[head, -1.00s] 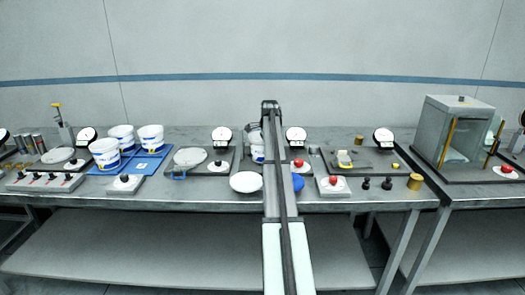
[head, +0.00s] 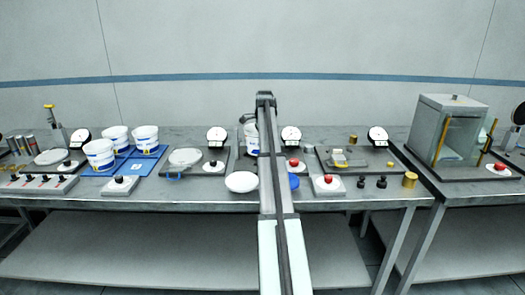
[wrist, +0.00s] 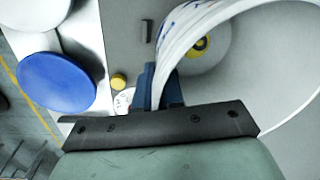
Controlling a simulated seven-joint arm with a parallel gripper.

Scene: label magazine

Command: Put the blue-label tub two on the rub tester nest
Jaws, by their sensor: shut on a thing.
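A white tub with a blue label (head: 250,138) shows in the head view beside the far end of my arm, which hides part of it. It looks raised above the bench. In the wrist view my gripper (wrist: 165,88) is shut on the white wall of this tub (wrist: 185,30), near its rim. Only part of the tub shows there, and its number cannot be read. I cannot tell for sure which station is the rub tester nest.
A white disc (head: 241,181) and a blue disc (head: 293,182) lie at the bench's front edge, either side of my arm. Dials, dark knobs (head: 381,182) and a brass weight (head: 410,179) stand around. A glass-fronted cabinet (head: 447,130) is far right.

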